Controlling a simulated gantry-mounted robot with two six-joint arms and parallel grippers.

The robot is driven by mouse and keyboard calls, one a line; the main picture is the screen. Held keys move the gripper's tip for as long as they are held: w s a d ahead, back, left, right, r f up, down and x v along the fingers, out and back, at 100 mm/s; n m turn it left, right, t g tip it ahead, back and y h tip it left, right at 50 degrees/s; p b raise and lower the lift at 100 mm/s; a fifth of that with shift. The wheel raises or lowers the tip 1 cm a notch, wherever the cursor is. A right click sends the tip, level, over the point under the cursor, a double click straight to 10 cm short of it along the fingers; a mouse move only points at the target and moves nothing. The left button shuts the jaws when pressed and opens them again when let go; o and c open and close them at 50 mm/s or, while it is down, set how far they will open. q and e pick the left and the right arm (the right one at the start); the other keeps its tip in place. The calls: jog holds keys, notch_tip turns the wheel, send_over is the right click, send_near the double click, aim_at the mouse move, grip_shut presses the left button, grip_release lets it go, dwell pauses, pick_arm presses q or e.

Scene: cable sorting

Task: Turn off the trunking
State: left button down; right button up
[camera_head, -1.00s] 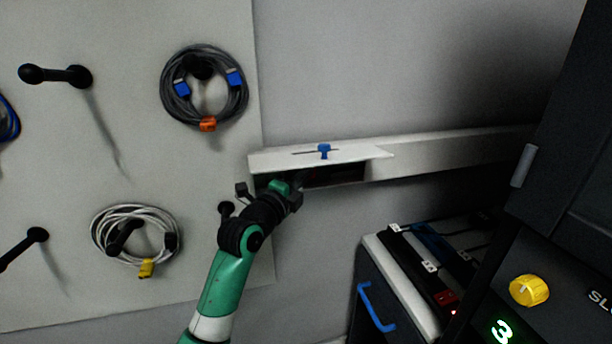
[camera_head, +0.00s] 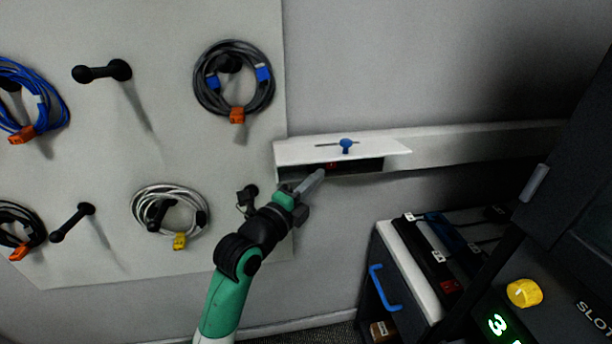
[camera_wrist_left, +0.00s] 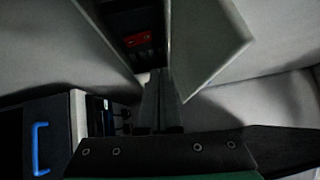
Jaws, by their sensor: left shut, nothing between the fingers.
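The white trunking (camera_head: 480,142) runs along the wall, with its flap (camera_head: 300,150) raised and a blue knob (camera_head: 346,146) on the flap. Inside the dark opening a small red switch (camera_head: 332,165) shows; it is larger in the left wrist view (camera_wrist_left: 138,40). I cannot tell its position. My left gripper (camera_head: 319,174) is shut and empty, its fingers pointing up and right at the opening's lower edge, just below the switch. Its closed fingertips (camera_wrist_left: 160,76) show in the left wrist view, apart from the switch in the picture; contact with the trunking is unclear. My right gripper is out of view.
Coiled cables (camera_head: 234,82) hang on pegs on the board at left. At lower right a cabinet with a blue handle (camera_head: 385,288) carries power strips (camera_head: 432,252). A dark unit with a yellow knob (camera_head: 524,293) stands at far right.

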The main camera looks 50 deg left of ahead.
pick_arm(q)
jog(key=v, duration=0.3)
jog(key=shift+s+d+r+p, duration=0.1)
jog(key=shift+s+r+p, duration=0.1)
jog(key=shift+p, duration=0.1)
